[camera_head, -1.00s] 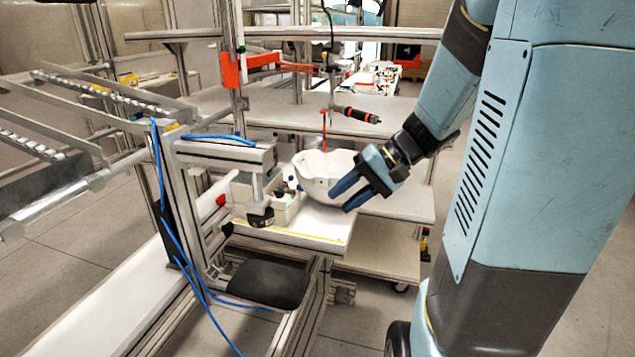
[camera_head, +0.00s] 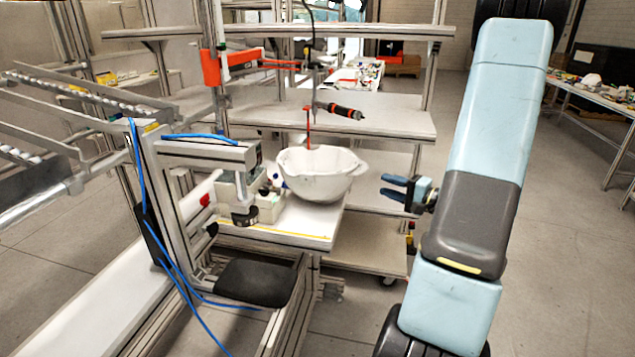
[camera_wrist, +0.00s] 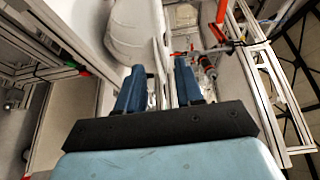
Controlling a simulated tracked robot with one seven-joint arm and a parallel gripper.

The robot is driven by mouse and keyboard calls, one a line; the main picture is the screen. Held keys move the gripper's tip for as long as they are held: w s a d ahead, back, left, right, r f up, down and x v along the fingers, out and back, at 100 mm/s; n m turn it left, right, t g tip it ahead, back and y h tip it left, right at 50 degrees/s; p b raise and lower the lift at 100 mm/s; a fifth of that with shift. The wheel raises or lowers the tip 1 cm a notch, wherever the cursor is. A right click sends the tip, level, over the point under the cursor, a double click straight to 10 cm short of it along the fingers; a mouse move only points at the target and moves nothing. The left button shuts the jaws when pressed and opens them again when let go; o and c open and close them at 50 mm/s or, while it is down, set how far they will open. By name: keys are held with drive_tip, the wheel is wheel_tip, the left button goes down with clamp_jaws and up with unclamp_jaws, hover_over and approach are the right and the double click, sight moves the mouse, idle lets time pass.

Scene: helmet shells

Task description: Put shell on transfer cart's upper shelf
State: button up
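The white helmet shell (camera_head: 318,174) sits like a bowl, open side up, on the right end of the white work table (camera_head: 310,222). My gripper (camera_head: 384,187) is to the right of the shell, apart from it, with its blue fingers pointing left. In the wrist view the two blue fingers (camera_wrist: 160,88) stand apart with nothing between them, and part of the shell (camera_wrist: 133,30) shows beyond them. A shelved rack (camera_head: 400,122) stands behind the table; I cannot tell for certain whether it is the transfer cart.
A screwdriver-like tool (camera_head: 338,110) hangs above the shell, beside an orange arm (camera_head: 212,66). A light bin (camera_head: 268,208) and a clamp-like fixture (camera_head: 243,216) stand left of the shell. Open floor (camera_head: 565,230) lies to the right.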

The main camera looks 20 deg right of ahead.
sight(365, 172)
drive_tip(key=w+f+m+t+h, duration=0.1)
drive_tip(key=w, duration=1.1)
drive_tip(key=shift+w+a+f+h, duration=0.35)
drive_tip(key=shift+w+f+h, duration=0.05)
drive_tip(key=shift+c, duration=0.4)
clamp_jaws()
drive_tip(key=shift+s, duration=0.1)
idle(0.8)
